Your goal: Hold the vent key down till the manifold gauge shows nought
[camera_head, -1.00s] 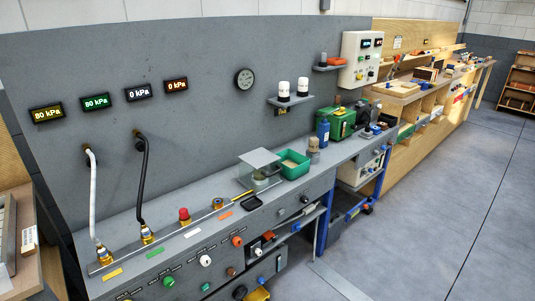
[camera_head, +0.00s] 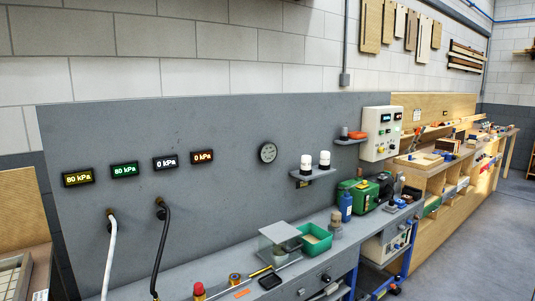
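Four-in-a-row style displays hang on the grey panel (camera_head: 230,200): a yellow display (camera_head: 77,178) and a green display (camera_head: 124,169) both read 80 kPa, while a white display (camera_head: 165,161) and an orange display (camera_head: 202,157) both read 0 kPa. I cannot tell which is the manifold gauge. A round dial gauge (camera_head: 267,152) is too small to read. No vent key can be made out; most of the bench's front left controls lie below the picture. A red-topped fitting (camera_head: 199,288) shows at the bottom edge. Neither of my grippers is in view.
A white hose (camera_head: 110,255) and a black hose (camera_head: 162,245) come down from the panel. A clear box (camera_head: 279,240), a green tray (camera_head: 315,238), a blue bottle (camera_head: 346,206) and a green machine (camera_head: 361,193) stand on the bench. Open floor (camera_head: 475,245) lies to the right.

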